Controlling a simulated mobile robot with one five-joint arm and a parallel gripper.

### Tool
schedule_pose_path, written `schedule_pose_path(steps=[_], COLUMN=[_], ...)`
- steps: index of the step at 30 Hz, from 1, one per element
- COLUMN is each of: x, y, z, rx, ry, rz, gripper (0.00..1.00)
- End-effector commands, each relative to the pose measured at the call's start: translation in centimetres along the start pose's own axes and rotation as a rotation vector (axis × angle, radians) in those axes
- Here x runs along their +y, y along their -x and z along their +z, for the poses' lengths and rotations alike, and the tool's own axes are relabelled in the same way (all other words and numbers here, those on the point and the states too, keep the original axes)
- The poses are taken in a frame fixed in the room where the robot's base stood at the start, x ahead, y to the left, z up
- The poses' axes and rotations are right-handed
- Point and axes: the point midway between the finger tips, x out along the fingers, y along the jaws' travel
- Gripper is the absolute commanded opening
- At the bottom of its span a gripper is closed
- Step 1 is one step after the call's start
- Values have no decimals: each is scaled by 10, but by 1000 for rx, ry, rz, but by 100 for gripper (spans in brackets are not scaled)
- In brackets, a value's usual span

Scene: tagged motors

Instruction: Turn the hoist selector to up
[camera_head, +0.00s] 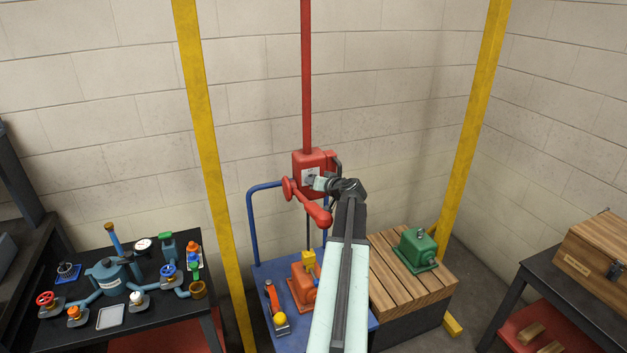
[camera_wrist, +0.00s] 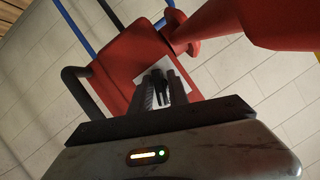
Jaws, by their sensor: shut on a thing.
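The hoist is a red box (camera_head: 305,158) on a red vertical post, with a white plate on its front. The box fills the upper middle of the wrist view (camera_wrist: 118,72), and the plate (camera_wrist: 172,62) shows there too. The hoist selector is a small black knob (camera_wrist: 157,77) on that plate. My gripper (camera_wrist: 160,88) is shut on the selector, one finger on each side. In the head view my gripper (camera_head: 316,183) meets the box front and hides the selector. Which way the selector points is hard to tell.
A red crank handle (camera_head: 318,213) sticks out just below my gripper. An orange motor (camera_head: 303,287) sits below on a blue cart (camera_head: 263,272). A green motor (camera_head: 417,247) stands on a slatted wooden platform (camera_head: 395,285). Yellow posts (camera_head: 208,150) flank the hoist.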

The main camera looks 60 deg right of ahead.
Motion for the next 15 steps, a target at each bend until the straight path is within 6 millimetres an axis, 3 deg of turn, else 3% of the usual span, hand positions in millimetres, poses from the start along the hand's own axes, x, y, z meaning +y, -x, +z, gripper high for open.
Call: schedule_pose_path(steps=[15], x=[-2], y=[-1], z=[-3], rx=[6], ry=[321], rz=[134], gripper=[0])
